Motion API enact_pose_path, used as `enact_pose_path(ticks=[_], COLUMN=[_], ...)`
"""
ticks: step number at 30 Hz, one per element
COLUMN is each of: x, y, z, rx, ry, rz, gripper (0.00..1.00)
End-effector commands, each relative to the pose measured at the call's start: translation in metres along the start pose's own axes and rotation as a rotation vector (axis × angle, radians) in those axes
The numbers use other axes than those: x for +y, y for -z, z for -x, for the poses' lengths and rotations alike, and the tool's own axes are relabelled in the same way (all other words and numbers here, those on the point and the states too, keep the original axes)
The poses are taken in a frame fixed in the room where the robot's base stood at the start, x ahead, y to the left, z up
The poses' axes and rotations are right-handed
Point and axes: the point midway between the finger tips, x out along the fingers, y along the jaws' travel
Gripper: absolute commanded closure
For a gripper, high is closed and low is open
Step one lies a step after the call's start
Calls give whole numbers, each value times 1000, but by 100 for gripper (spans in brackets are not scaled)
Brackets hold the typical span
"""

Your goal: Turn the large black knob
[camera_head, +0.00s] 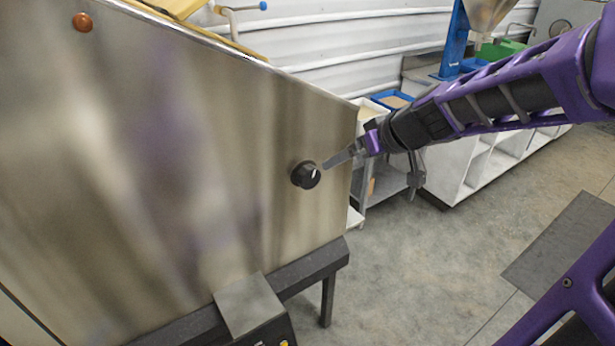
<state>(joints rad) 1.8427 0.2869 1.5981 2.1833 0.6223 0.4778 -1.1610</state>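The large black knob (306,175) sits on the stainless steel side panel (225,150) of the hopper, near its right edge. My gripper (368,172) is at the end of the purple arm, just right of the knob. One finger points left with its tip close to the knob; whether it touches, I cannot tell. The other finger hangs lower right, well apart from the first. The gripper is open with nothing between the fingers.
An orange-red button or lamp (83,22) is at the panel's upper left. A dark frame with a leg (327,300) and a grey box (250,303) stand below the panel. White shelving (465,165) and blue bins (393,98) are behind my arm. The floor (420,270) at centre right is clear.

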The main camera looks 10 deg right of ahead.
Motion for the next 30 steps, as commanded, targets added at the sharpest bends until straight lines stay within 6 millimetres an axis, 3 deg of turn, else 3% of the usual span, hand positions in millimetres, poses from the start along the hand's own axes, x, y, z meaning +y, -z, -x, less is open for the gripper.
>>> enact_pose_path(ticks=[30], x=[0], y=[0], z=[-104], rx=[2], ry=[1], rz=[3], gripper=[0])
